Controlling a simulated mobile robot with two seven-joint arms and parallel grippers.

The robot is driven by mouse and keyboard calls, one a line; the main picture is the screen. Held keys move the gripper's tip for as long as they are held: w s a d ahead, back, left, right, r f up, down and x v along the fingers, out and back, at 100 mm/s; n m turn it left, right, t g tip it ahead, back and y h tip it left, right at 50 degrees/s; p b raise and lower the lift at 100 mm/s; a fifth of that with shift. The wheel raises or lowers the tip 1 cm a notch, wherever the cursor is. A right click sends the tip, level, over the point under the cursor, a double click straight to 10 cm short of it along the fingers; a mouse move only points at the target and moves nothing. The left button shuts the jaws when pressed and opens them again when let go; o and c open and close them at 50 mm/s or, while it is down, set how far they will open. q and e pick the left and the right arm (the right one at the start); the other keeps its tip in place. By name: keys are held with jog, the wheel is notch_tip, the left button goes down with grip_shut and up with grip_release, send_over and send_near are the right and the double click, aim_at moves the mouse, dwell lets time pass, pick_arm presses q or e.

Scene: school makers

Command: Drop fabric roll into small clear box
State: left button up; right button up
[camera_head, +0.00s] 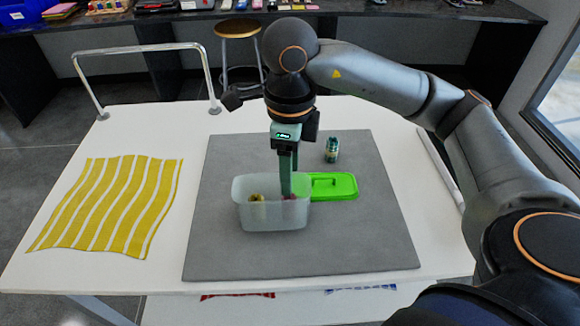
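The small clear box (272,215) stands open on the grey mat, near its middle. My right gripper (289,192) points straight down at the box's right part, with its fingertips at or just below rim height. The fingers show nearly edge-on, so their gap cannot be judged. A small reddish thing (290,197) shows at the fingertips; whether it is held or lies in the box is unclear. A small yellowish thing (257,198) is inside the box at the left. I cannot tell which of these is the fabric roll. My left gripper is not in view.
A yellow-and-white striped cloth (108,205) lies flat on the white table at left. A metal rail (140,50) stands at the back left. The mat's front (300,260) is clear.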

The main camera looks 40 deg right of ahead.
jog(key=shift+o, duration=0.8)
notch_tip(320, 180, up, 12)
jog(key=p, duration=0.3)
jog(key=shift+r, duration=0.25)
